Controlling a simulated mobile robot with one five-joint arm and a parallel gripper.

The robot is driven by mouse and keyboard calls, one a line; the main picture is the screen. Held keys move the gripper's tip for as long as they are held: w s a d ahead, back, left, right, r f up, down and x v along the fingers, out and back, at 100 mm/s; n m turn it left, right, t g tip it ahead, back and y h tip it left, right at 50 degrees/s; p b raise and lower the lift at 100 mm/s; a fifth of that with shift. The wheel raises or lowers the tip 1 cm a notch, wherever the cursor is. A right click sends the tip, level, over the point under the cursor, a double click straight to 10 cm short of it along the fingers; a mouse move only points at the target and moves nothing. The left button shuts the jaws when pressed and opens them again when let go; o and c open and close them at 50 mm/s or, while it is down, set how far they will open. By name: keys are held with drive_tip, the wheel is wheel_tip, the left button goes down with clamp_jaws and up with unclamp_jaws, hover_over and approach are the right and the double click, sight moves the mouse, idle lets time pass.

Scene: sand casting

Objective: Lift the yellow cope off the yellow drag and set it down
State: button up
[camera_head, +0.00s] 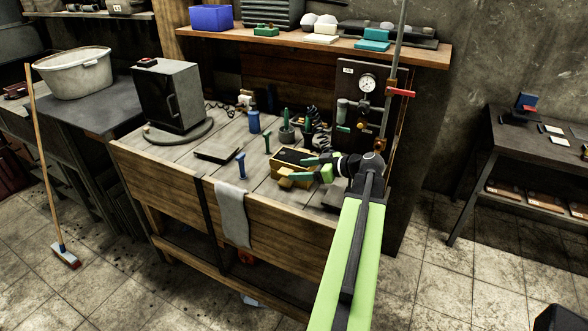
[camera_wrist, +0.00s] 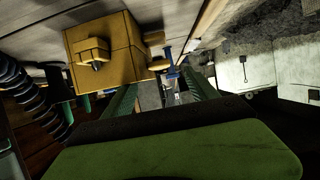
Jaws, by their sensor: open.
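The yellow moulding box (camera_head: 283,167) stands on the wooden bench, near its front right part. It has a dark top and blocky yellow lugs, one (camera_head: 296,179) pointing toward the front. My gripper (camera_head: 308,168) is open with green fingers at the right side of the box. In the wrist view the gap between the fingers (camera_wrist: 162,84) is empty, and the box lies mostly left of it.
The wooden bench (camera_head: 165,171) carries a blue-handled tool (camera_head: 240,165), a blue cup (camera_head: 253,122), dark pots with green-handled tools and a grey furnace-like box (camera_head: 169,95). A gauge panel (camera_head: 367,83) stands behind my gripper. A grey cloth (camera_head: 232,212) hangs over the front edge.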

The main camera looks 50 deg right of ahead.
sight(284, 170)
drive_tip(key=shift+x, duration=0.75)
drive_tip(key=b+x, duration=0.2)
drive_tip(key=x, duration=0.3)
drive_tip(key=shift+w+d, duration=0.1)
clamp_jaws()
